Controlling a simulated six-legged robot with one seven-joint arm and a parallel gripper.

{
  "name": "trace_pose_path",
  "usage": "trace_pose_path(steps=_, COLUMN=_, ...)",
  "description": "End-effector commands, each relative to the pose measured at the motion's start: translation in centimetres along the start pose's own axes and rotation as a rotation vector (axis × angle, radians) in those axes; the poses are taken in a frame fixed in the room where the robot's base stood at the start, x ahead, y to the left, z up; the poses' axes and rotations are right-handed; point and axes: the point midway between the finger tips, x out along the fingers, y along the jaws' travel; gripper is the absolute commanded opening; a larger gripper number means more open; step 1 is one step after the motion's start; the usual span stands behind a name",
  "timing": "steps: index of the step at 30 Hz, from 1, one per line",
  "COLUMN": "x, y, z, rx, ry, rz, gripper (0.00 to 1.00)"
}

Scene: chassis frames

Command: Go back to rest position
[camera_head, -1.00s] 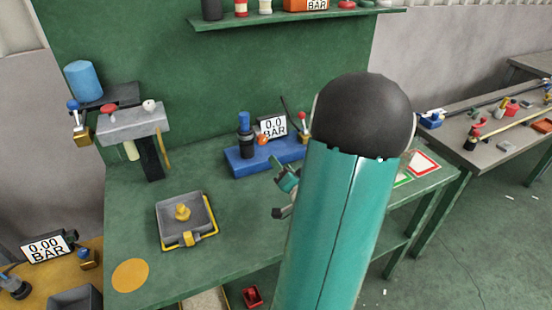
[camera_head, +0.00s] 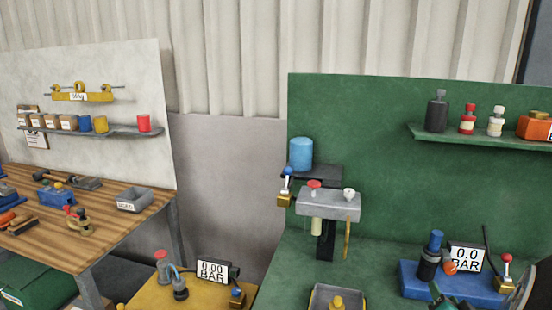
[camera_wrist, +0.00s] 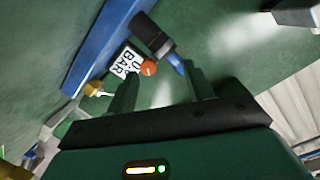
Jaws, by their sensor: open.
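My gripper (camera_wrist: 163,92) shows in the wrist view with its two dark green fingers spread apart and nothing between them. Beyond the fingers is the blue base (camera_wrist: 100,45) with a black and blue valve (camera_wrist: 155,38), an orange knob (camera_wrist: 148,68) and a white gauge reading in BAR (camera_wrist: 126,62). The gripper appears apart from them. In the head view only a small teal bit of my arm shows at the bottom right edge, and the gripper itself cannot be made out there. The same blue base (camera_head: 420,285) stands on the green bench.
A shelf (camera_head: 480,138) holds bottles above. A yellow table with a gauge (camera_head: 213,270) and a wooden bench (camera_head: 80,225) are to the left.

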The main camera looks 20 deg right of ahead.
Motion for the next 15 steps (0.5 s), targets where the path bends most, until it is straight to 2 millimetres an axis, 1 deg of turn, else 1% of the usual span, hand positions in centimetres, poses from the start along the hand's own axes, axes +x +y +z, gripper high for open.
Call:
trace_pose_path(steps=1, x=0.5, y=-2.3, z=0.2, rx=-0.067, ry=-0.036, rz=0.013, gripper=0.52)
trace_pose_path(steps=5, x=0.7, y=-6.5, z=1.1, rx=-0.213, ry=-0.130, rz=0.071, gripper=0.52)
trace_pose_path(steps=6, x=0.6, y=-7.8, z=1.4, rx=-0.254, ry=-0.159, rz=0.086, gripper=0.52)
trace_pose_path(steps=8, x=0.1, y=-9.8, z=1.9, rx=-0.313, ry=-0.203, rz=0.104, gripper=0.52)
trace_pose_path(steps=9, x=-0.4, y=-11.1, z=2.2, rx=-0.348, ry=-0.232, rz=0.114, gripper=0.52)
trace_pose_path(steps=11, x=-1.3, y=-13.1, z=2.8, rx=-0.399, ry=-0.278, rz=0.125, gripper=0.52)
trace_pose_path(steps=12, x=-2.0, y=-14.4, z=3.2, rx=-0.430, ry=-0.310, rz=0.130, gripper=0.52)
trace_pose_path(steps=14, x=-3.4, y=-16.4, z=3.9, rx=-0.476, ry=-0.361, rz=0.131, gripper=0.52)
trace_pose_path(steps=15, x=-4.4, y=-17.6, z=4.4, rx=-0.504, ry=-0.396, rz=0.129, gripper=0.52)
